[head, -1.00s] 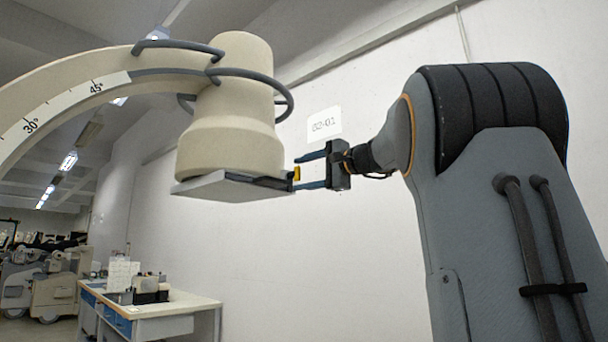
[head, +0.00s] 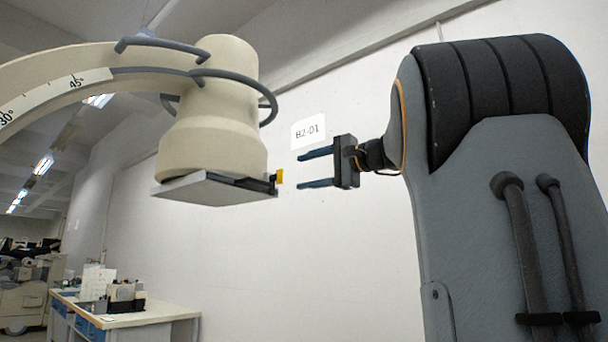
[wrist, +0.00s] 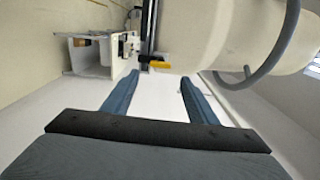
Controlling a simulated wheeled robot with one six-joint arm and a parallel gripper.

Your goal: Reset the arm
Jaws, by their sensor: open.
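My gripper (head: 316,168) is open and empty, its two blue fingers pointing left in the head view. It is apart from the beige cylindrical head (head: 212,115) of a curved-arm machine, with a clear gap between them. A flat grey plate (head: 205,190) sits under that head, with a small yellow tab (head: 279,177) at its right end, facing my fingertips. In the wrist view my gripper (wrist: 155,82) shows both fingers spread, and the yellow tab (wrist: 159,65) lies beyond them. The beige head (wrist: 205,35) fills the upper right there.
A grey tube ring (head: 265,100) stands out around the beige head. A white desk (head: 150,318) with equipment is at the lower left. A beige wheeled machine (head: 25,295) stands behind it. A white wall with a "BZ-01" sign (head: 308,130) is behind my gripper.

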